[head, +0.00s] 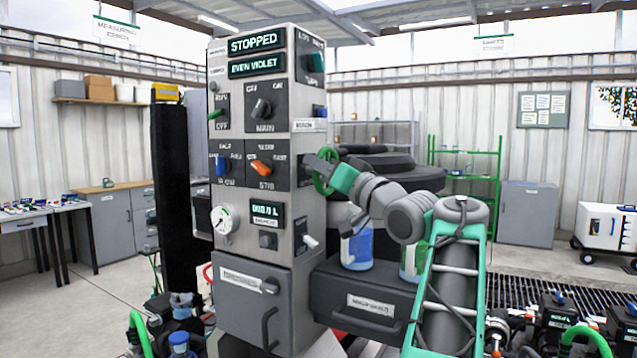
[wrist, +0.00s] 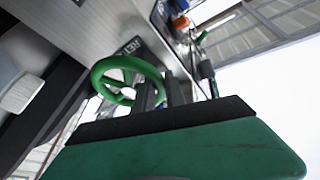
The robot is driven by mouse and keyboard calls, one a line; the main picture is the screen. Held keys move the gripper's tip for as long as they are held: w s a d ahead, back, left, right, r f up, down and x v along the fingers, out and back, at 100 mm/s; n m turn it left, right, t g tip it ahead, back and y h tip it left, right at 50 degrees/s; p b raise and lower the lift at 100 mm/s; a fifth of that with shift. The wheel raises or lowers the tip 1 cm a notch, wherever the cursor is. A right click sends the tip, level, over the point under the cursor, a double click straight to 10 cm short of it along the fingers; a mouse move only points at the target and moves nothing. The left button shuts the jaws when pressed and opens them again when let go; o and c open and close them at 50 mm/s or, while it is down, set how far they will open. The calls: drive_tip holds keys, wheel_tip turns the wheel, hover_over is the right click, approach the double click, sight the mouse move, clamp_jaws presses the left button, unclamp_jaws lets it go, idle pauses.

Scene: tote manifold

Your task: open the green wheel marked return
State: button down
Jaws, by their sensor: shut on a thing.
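The green wheel (head: 318,183) is mounted on the right side of the grey control cabinet, about mid-height. In the wrist view the wheel (wrist: 97,75) stands out from a panel with a dark label whose visible letters begin "RET". My gripper (head: 330,170) reaches the wheel from the right. In the wrist view its dark fingers (wrist: 160,94) are closed on the right part of the wheel's rim. My green gripper body hides the lower part of that view. How far the wheel is turned cannot be told.
The cabinet front (head: 262,215) carries several knobs, a gauge (head: 224,220) and displays reading "STOPPED" and "EVEN VIOLET". A dark drawer box (head: 362,295) juts out under my arm. A blue-filled container (head: 356,248) stands on it.

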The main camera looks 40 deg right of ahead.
sight(321, 187)
wheel_tip(321, 187, down, 2)
drive_tip(key=n+b, duration=0.1)
drive_tip(key=n+y+b, duration=0.1)
drive_tip(key=n, duration=0.1)
drive_tip(key=n+y+b, duration=0.1)
drive_tip(key=n, duration=0.1)
drive_tip(key=shift+a+f+t, duration=0.1)
drive_tip(key=shift+f+t, duration=0.15)
drive_tip(key=shift+t, duration=0.15)
drive_tip(key=n+y, duration=0.1)
drive_tip(key=n+y+b, duration=0.1)
drive_tip(key=shift+f+n, duration=0.3)
drive_tip(key=n+y, duration=0.1)
drive_tip(key=n, duration=0.1)
drive_tip(key=f+n+y, duration=0.1)
drive_tip(key=n+y, duration=0.1)
drive_tip(key=n, duration=0.1)
drive_tip(key=n+y, duration=0.1)
drive_tip(key=n, duration=0.2)
drive_tip(key=shift+w+d+f+g+y, duration=0.1)
drive_tip(key=shift+d+f+g+y, duration=0.1)
drive_tip(key=shift+d+g+y, duration=0.1)
drive_tip(key=c, duration=1.7)
unclamp_jaws()
